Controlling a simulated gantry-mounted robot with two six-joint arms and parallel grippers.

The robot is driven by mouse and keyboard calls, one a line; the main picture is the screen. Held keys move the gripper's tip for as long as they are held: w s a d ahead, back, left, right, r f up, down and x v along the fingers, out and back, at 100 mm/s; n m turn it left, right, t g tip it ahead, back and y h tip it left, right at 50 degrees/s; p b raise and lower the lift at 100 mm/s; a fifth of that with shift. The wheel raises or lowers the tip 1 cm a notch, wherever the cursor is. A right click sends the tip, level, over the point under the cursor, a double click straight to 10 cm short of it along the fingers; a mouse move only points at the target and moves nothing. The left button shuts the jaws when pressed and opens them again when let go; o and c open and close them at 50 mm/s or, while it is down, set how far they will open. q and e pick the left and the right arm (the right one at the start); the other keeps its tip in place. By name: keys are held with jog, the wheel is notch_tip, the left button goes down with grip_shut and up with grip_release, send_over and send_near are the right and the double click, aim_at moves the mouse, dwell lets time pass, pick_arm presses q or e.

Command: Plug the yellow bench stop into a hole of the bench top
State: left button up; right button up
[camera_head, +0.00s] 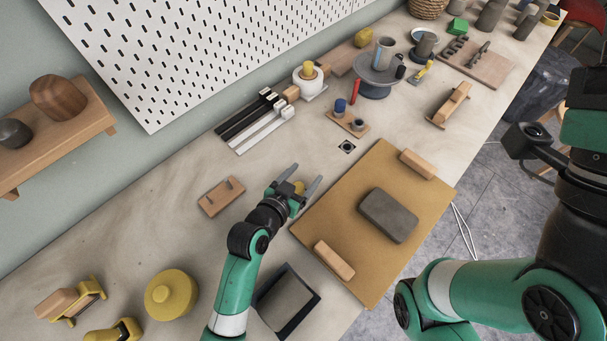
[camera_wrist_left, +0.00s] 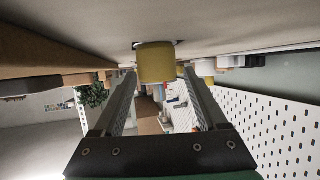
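The yellow bench stop (camera_head: 299,187) stands between the fingers of my left gripper (camera_head: 300,180) in the head view. In the left wrist view the yellow bench stop (camera_wrist_left: 155,63) meets the bench top, with a dark edge showing around its base, like a hole. How deep it sits is hidden. My left gripper (camera_wrist_left: 157,78) is open, its fingers spread on both sides of the stop with small gaps. My right gripper is not in view.
A tan board (camera_head: 335,215) with a grey block (camera_head: 388,214) and wooden blocks lies right of the left gripper. A small wooden rack (camera_head: 221,197) is to its left. A dark tray (camera_head: 286,302) and a yellow round pot (camera_head: 171,295) stand nearer the front.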

pick_arm(q)
jog(key=v, duration=0.6)
jog(key=shift+s+a+r+p, duration=0.1)
jog(key=shift+p, duration=0.25)
jog(key=p+v, duration=0.2)
jog(key=v, duration=0.2)
jog(key=shift+s+a+r+p, duration=0.15)
jog(key=shift+s+r+p, duration=0.1)
jog(key=shift+r+p, duration=0.1)
jog(key=shift+s+a, duration=0.15)
jog(key=shift+s, duration=0.1)
jog(key=shift+f, duration=0.1)
